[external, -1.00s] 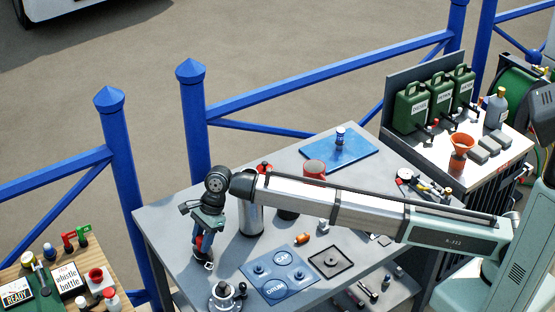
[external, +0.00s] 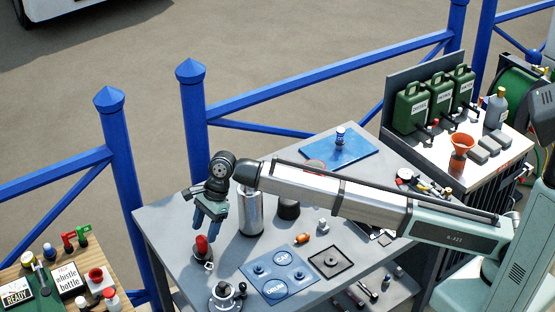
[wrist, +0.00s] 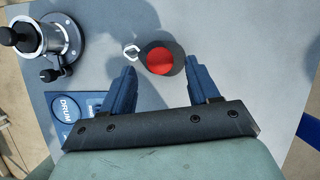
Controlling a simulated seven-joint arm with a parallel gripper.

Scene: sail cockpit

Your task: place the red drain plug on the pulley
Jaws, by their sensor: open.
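The red drain plug (external: 201,242) stands near the left part of the grey table. In the wrist view its round red top (wrist: 160,61) lies over a dark rounded piece (wrist: 176,51) with a small metal loop (wrist: 131,52) beside it. The dark piece looks like the pulley, mostly hidden under the plug; I cannot tell how the plug is seated. My gripper (external: 207,222) is above the plug, its blue fingers apart and empty. In the wrist view the plug shows between and beyond the spread fingertips (wrist: 161,72).
A silver flask (external: 250,214) stands right of my gripper. A winch-like metal fitting (external: 222,297) is at the front edge. A blue mat with labelled circles (external: 281,272) and a dark square tray (external: 331,262) lie to the right. A blue board (external: 350,153) is at the back.

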